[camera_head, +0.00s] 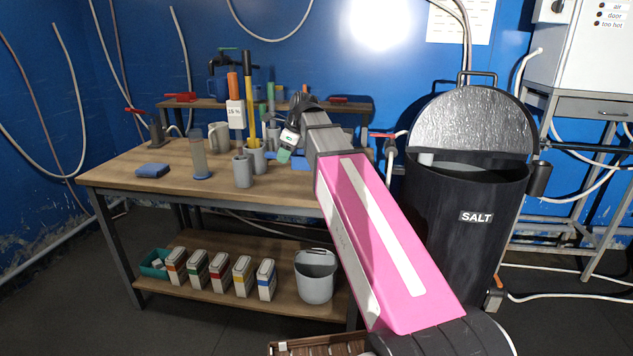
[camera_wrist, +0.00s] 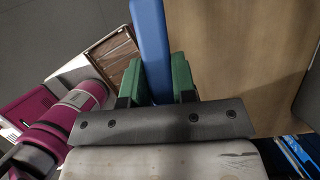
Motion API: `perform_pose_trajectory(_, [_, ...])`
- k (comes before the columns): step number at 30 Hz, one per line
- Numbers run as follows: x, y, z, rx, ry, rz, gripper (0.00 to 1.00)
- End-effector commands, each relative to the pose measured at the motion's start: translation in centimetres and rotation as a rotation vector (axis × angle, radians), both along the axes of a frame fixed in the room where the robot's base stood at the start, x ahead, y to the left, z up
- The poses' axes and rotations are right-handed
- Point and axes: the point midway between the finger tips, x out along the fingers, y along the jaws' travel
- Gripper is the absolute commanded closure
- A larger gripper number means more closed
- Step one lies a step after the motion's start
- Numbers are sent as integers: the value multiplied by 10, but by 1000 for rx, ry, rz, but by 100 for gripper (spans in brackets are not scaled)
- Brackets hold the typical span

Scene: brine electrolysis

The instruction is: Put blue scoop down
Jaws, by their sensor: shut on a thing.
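The blue scoop shows in the wrist view as a long straight blue bar (camera_wrist: 152,45) between my green fingers. My gripper (camera_wrist: 160,82) is shut on it. The bar runs up out of the top of that view, so its far end is hidden. In the head view my gripper (camera_head: 284,155) is over the right part of the wooden workbench (camera_head: 215,190). A small blue patch beside it may be part of the scoop. I cannot tell whether the scoop touches the bench.
Grey cups (camera_head: 243,172), a clear cylinder (camera_head: 198,157) and a blue sponge (camera_head: 153,170) stand or lie on the bench. A black SALT bin (camera_head: 460,240) with its lid raised stands to the right. Several boxes and a grey bucket (camera_head: 315,278) are on the lower shelf.

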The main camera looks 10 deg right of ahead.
Motion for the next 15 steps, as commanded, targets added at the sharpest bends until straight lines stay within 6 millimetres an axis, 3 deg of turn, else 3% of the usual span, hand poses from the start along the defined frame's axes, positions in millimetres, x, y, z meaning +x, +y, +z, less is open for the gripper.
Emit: perform_pose_trajectory(15, [69, -70, -56, 1, 2, -2, 100])
